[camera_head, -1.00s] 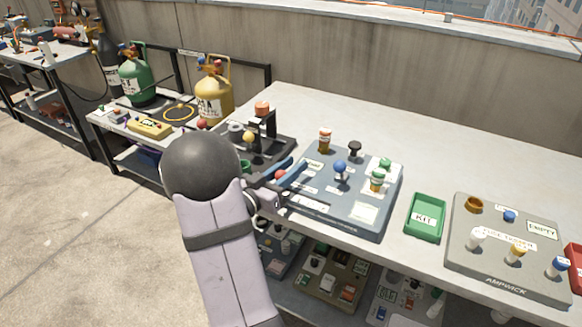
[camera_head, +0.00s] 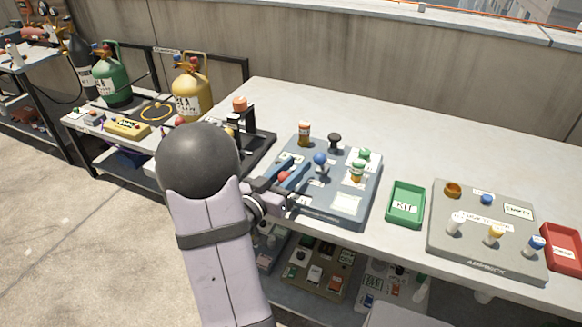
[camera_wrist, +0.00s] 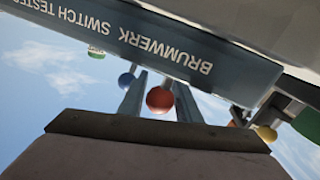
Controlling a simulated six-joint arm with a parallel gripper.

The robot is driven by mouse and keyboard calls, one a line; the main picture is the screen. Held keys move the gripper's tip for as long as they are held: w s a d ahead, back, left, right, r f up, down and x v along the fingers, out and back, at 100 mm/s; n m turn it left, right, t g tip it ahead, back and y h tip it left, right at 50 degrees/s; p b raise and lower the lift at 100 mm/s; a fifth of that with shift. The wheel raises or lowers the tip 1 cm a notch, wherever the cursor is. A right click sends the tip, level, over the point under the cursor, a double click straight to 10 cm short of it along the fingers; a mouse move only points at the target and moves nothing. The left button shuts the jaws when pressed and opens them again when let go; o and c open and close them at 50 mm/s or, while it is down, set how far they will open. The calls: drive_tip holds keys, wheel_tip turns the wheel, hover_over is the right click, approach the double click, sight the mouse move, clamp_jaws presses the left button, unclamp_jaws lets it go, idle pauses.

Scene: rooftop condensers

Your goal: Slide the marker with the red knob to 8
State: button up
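The switch tester (camera_head: 345,205) is a blue-grey panel on the bench, and its front edge with lettering fills the top of the wrist view (camera_wrist: 180,50). The marker's red knob (camera_head: 284,176) is near the panel's front left part. My gripper (camera_head: 300,163) reaches over the panel from the front left with its two blue fingers on either side of the red knob. The wrist view shows the red knob (camera_wrist: 160,99) filling the gap between the fingers. The scale numbers are not readable, and the slot near the knob is partly hidden by the fingers.
A green KIT tray (camera_head: 391,215), a grey panel (camera_head: 440,250) and a red tray (camera_head: 565,245) lie to the right. The back of the bench is clear.

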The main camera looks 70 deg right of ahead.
sight(280, 179)
drive_tip(key=shift+o, duration=0.9)
drive_tip(key=shift+w+a, duration=0.1)
drive_tip(key=a, duration=0.2)
drive_tip(key=w+a, duration=0.1)
drive_tip(key=a, duration=0.2)
drive_tip(key=shift+b, duration=0.3)
drive_tip(key=shift+a+r+p, duration=0.15)
drive_tip(key=shift+r+p, duration=0.15)
drive_tip(key=shift+p, duration=0.6)
drive_tip(key=shift+w+a+f+p, duration=0.15)
drive_tip(key=shift+a+p, duration=0.15)
drive_tip(key=shift+p, duration=0.6)
drive_tip(key=shift+a+p, duration=0.5)
drive_tip(key=shift+p, duration=0.25)
drive_tip(key=shift+a+f, duration=0.1)
